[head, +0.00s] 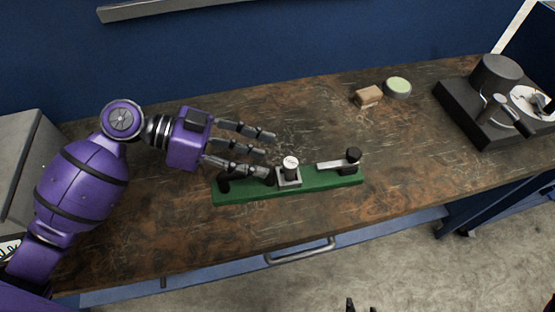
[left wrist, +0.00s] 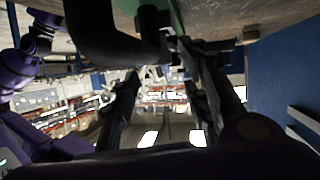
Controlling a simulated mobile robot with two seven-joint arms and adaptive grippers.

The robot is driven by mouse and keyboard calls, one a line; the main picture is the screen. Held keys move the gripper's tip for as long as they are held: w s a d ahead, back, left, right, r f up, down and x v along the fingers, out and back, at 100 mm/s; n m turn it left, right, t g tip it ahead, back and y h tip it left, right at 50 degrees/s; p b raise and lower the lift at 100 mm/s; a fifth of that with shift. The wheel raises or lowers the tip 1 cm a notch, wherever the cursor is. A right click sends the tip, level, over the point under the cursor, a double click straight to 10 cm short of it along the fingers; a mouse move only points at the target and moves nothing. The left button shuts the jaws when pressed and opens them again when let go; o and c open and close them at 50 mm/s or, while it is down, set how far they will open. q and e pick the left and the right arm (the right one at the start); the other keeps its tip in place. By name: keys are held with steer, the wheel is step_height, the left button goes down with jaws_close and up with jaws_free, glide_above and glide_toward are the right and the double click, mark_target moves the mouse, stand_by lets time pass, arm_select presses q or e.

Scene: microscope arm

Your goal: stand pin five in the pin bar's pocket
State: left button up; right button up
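The green pin bar (head: 325,178) lies along the front of the bench. A grey square block (head: 290,182) sits near its middle, with a dark, pale-topped pin (head: 290,165) upright at it. The mark on its top is too small to read, and its depth in the block is hidden. My left gripper (head: 268,154) reaches in from the left with fingers spread, empty, its lower fingertip close to the pin; contact cannot be told. Its fingers also show apart in the left wrist view (left wrist: 160,75). Dark tips of my right gripper (head: 360,306) show at the bottom edge.
A lever with a black knob (head: 353,155) sits on the bar's right end, and a dark post (head: 223,184) on its left end. A brown block (head: 368,96), a round green-topped tin (head: 397,87) and a black device (head: 485,110) stand farther back. The bench behind the bar is clear.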

arm_select(q)
steer(key=v, duration=0.6)
steer(key=shift+r+b, duration=0.3)
